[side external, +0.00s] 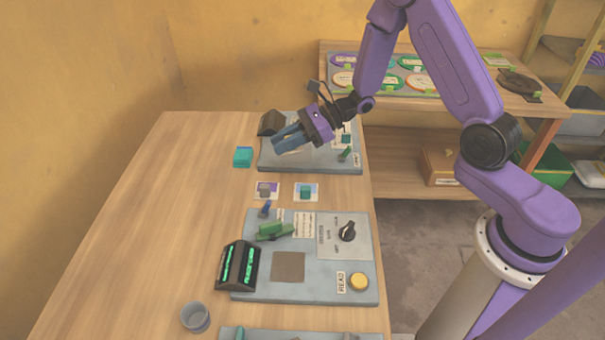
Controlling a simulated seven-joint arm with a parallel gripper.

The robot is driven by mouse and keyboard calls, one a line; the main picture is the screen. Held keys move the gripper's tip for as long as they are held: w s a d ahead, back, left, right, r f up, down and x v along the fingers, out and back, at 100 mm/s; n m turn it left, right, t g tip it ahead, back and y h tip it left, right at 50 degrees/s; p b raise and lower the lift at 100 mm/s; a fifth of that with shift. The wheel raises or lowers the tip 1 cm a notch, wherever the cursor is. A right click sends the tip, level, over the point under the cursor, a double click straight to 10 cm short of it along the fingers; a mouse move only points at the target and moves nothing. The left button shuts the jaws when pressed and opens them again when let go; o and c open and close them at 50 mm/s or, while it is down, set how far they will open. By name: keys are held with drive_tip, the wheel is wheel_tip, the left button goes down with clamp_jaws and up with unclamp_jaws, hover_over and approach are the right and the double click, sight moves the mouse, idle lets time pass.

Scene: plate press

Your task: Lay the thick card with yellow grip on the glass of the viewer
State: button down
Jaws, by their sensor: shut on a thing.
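My gripper (278,142) is over the far grey panel (320,162), its blue-grey fingers pointing left and slightly down. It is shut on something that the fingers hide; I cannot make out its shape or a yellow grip. No card with a yellow grip can be picked out elsewhere. I cannot tell for sure which device is the viewer. The far panel carries a dark console (271,122), partly beside the fingers. The nearer grey panel (262,222) carries a dark brown square (288,267), a console with green displays (238,266) and a yellow button (358,282).
A teal block (242,157) lies left of the far panel. Two small picture cards (268,190) (305,192) lie between the panels. Green pieces (272,231) and a black knob (347,232) sit on the nearer panel. A grey cup (195,317) stands front left. The table's left side is clear.

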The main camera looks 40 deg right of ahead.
sight(290, 157)
drive_tip(key=w+d+m+t+h, duration=0.3)
drive_tip(key=w+d+m+t, duration=0.1)
drive_tip(key=w+d, duration=0.15)
drive_tip(key=shift+s+f, duration=0.1)
drive_tip(key=shift+f, duration=3.4)
drive_tip(key=shift+s+d, duration=0.1)
drive_tip(key=shift+d, duration=0.05)
drive_tip(key=shift+f, duration=0.6)
drive_tip(key=c, duration=0.9)
unclamp_jaws()
